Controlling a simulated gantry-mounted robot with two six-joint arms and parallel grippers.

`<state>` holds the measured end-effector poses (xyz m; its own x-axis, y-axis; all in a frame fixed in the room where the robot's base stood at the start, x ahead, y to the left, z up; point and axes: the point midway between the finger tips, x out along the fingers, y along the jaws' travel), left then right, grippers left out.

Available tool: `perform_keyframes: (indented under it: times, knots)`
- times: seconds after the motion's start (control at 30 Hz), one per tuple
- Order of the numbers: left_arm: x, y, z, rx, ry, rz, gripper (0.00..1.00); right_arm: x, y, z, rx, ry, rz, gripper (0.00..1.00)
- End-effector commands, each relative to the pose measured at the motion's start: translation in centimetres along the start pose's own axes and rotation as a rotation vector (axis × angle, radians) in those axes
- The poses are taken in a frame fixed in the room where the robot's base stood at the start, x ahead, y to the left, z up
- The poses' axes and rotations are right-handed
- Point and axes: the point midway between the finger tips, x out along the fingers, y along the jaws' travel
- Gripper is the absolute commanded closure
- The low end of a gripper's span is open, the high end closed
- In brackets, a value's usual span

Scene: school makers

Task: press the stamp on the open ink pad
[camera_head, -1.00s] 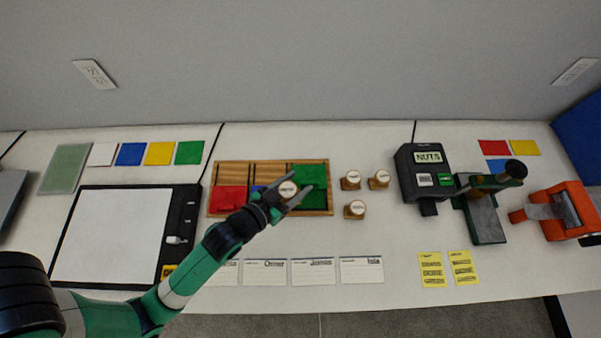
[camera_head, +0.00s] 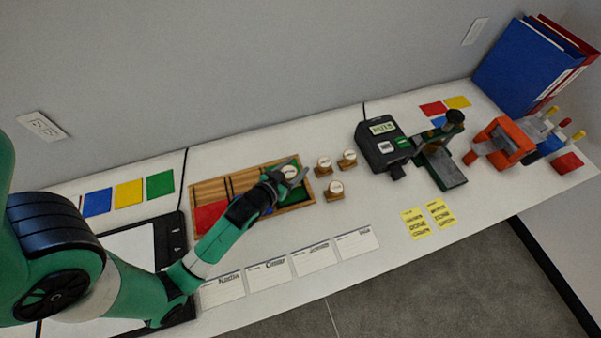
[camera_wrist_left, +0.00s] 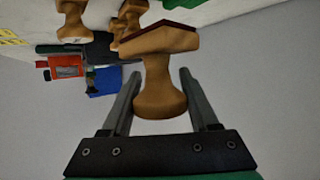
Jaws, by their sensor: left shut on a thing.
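The ink pad tray (camera_head: 222,184) is a shallow wooden box on the table, with a red pad (camera_head: 210,217), a mostly hidden blue area and a green pad (camera_head: 298,195). My left gripper (camera_head: 283,176) is over its right part, near the green pad. It is shut on a wooden stamp (camera_head: 290,170), whose round pale top faces up. In the left wrist view the stamp (camera_wrist_left: 158,88) sits between the two fingers, its handle gripped and its dark red base clear of them. My right gripper is not in view.
Several similar stamps (camera_head: 335,191) stand right of the tray. Several white name cards (camera_head: 314,255) lie in front of it. A black label machine (camera_head: 383,145), a green press (camera_head: 443,165) and an orange device (camera_head: 503,142) stand further right.

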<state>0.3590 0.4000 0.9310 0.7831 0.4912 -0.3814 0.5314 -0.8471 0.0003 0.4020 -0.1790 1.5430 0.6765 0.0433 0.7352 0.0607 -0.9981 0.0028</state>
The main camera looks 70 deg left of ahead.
Motion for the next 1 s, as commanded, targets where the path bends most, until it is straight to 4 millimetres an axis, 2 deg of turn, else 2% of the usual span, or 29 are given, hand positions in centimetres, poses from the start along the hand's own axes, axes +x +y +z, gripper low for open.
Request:
perform_keyframes:
  times: [0.17,0.6,1.0]
  knots:
    - [0.3,0.0,0.8,0.001,0.000,0.001,0.98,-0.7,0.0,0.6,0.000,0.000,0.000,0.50]
    - [2.1,0.1,5.2,0.001,0.000,0.002,0.98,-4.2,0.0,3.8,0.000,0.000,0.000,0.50]
    - [2.2,0.1,5.4,0.001,0.000,0.002,0.98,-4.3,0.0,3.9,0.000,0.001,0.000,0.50]
